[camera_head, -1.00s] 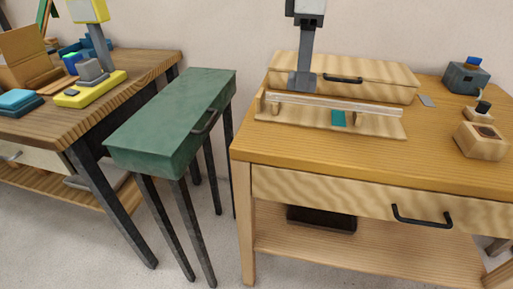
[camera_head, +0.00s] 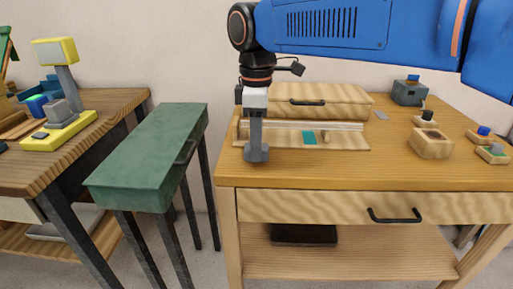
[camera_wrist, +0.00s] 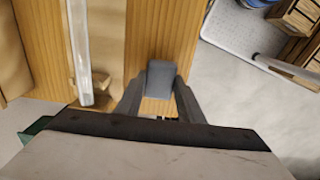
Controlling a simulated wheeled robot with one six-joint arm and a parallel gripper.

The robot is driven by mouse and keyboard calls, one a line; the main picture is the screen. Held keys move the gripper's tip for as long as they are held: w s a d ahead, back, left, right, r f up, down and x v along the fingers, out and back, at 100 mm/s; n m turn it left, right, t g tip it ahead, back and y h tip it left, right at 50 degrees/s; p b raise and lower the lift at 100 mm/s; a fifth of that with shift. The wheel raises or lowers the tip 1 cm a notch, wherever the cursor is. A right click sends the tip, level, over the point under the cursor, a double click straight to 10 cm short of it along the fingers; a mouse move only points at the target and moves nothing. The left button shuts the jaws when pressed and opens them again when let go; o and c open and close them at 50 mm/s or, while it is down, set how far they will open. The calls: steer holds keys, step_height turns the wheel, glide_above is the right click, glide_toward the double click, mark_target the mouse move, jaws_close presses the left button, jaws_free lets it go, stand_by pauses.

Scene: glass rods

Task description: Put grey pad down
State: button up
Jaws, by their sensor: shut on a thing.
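My gripper (camera_head: 256,153) is at the left end of the wooden table (camera_head: 400,177), in front of the left part of the wooden rack (camera_head: 345,141). In the wrist view, its two grey fingers (camera_wrist: 158,98) are shut on a grey pad (camera_wrist: 161,74). The pad is a small, flat, rounded block with wood behind it. In the head view, the pad cannot be told apart from the grey fingertips. I cannot tell whether it touches the table top.
A clear glass rod (camera_wrist: 80,45) lies along the rack, close beside my gripper. A wooden case (camera_head: 340,106) is behind. A green narrow table (camera_head: 150,145) stands left. Wooden blocks (camera_head: 432,144) are right; the front tabletop is clear.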

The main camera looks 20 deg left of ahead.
steer(key=shift+f, duration=0.7)
steer(key=o, duration=1)
steer(key=shift+f, duration=0.15)
steer(key=shift+c, duration=0.2)
step_height(320, 180, up, 12)
steer(key=shift+r, duration=0.2)
steer(key=shift+d, duration=0.1)
